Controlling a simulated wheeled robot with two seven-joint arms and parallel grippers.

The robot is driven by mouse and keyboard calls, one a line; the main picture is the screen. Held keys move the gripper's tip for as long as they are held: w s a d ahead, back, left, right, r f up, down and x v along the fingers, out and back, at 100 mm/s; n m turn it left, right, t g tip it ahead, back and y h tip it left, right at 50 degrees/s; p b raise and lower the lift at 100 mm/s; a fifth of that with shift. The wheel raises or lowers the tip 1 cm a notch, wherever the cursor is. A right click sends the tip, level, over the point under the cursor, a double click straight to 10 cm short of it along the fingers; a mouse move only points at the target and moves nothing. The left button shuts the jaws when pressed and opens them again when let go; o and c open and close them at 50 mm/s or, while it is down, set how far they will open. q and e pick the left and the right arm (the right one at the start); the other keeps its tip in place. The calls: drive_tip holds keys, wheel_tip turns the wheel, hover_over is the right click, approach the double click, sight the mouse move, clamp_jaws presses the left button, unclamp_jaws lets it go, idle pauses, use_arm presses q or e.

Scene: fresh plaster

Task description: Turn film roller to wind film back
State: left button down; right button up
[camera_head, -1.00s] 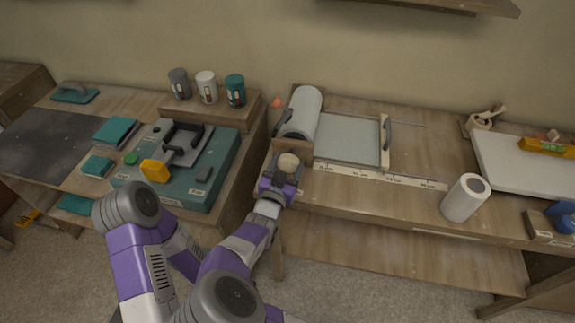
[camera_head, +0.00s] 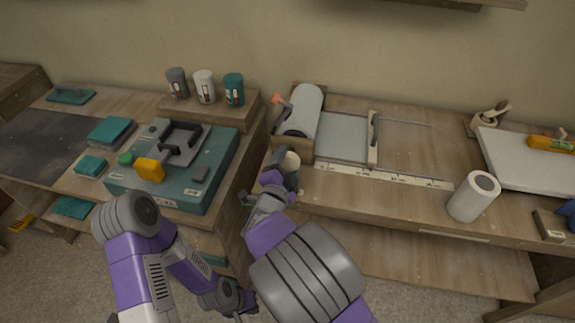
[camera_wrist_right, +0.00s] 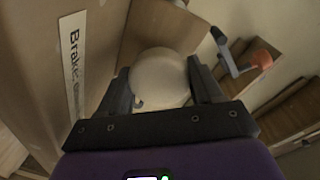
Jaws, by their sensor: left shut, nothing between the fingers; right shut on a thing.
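The film roller (camera_head: 305,108) is a pale cylinder in a wooden holder at the left end of the right bench. An orange-tipped crank (camera_head: 281,99) is at its left side and shows in the wrist view (camera_wrist_right: 262,55). My right gripper (camera_head: 280,178) is shut on a round beige knob (camera_wrist_right: 160,78) at the holder's near side, beside a label reading "Brake", partly cut off. My left gripper (camera_head: 240,305) is shut and empty, low in front of the benches.
A white roll (camera_head: 472,197) stands on the right bench, with a pale board (camera_head: 525,160) farther right. A ruler strip (camera_head: 385,176) lies along the front. A teal machine (camera_head: 165,185) fills the left bench's right part. Several cups stand on the riser (camera_head: 213,109) behind it.

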drive_tip(key=m+y, duration=0.1)
drive_tip(key=m, duration=0.4)
drive_tip(key=shift+d+f+m, duration=0.1)
drive_tip(key=shift+m, duration=0.3)
drive_tip(key=m, duration=0.5)
drive_tip(key=shift+m+y, duration=0.4)
drive_tip(key=o, duration=1)
drive_tip(key=shift+s, duration=0.1)
drive_tip(key=p+v, duration=0.1)
drive_tip(key=v, duration=0.6)
drive_tip(key=shift+s, duration=0.25)
